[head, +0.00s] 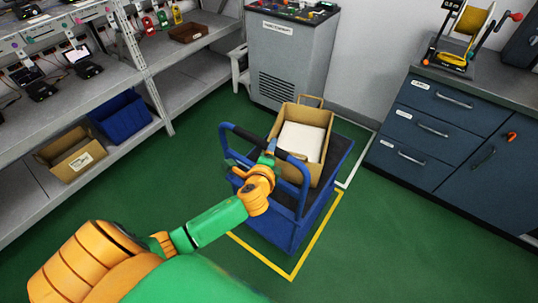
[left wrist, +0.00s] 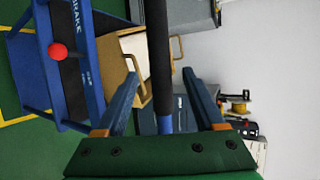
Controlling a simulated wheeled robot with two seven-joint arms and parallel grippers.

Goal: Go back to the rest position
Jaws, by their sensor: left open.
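My left gripper (head: 270,148) is at the handle (head: 228,128) of a blue cart (head: 272,226). In the left wrist view the two fingers of my left gripper (left wrist: 160,76) are spread apart. The black grip of the handle (left wrist: 158,50) runs through the gap between them, and I cannot tell how deep it sits there. My left arm is stretched forward over the floor. My right gripper is in neither view.
A tan box (head: 318,172) with a white content stands on the cart. A grey cabinet (head: 287,60) is behind it. Shelving (head: 158,95) is at the left, blue drawers (head: 440,128) at the right. Green floor (head: 420,240) is clear at the lower right.

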